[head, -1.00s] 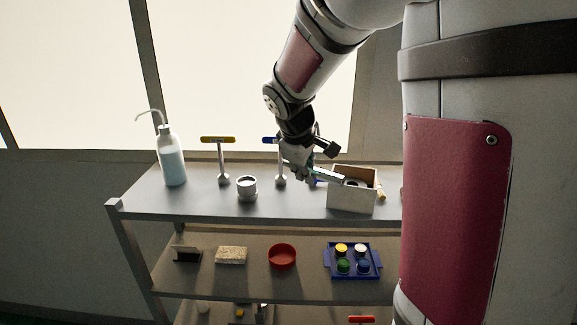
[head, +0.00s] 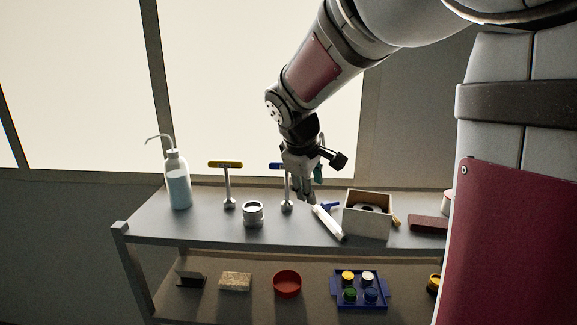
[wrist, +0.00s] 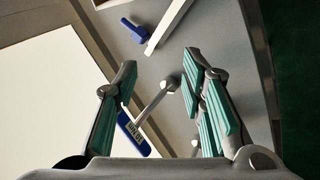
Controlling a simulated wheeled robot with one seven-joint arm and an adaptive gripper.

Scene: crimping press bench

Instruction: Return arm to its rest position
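My gripper (head: 304,198) hangs over the top shelf, pointing down, beside the blue-handled T-shaped tool (head: 286,190). In the wrist view its two teal-padded fingers (wrist: 160,73) are spread apart with nothing held between them. The blue-handled tool shows beyond the fingers there (wrist: 150,106). A long white piece (head: 329,222) with a blue part (head: 330,206) lies on the shelf just right of the fingers, apart from them in the wrist view (wrist: 166,28). My arm reaches down from the upper right.
An open box (head: 368,225) stands right of the white piece. A wash bottle (head: 179,187), a yellow-handled T-shaped tool (head: 228,182) and a metal cup (head: 253,215) stand to the left. Below are a red bowl (head: 287,284) and a blue tray (head: 385,290).

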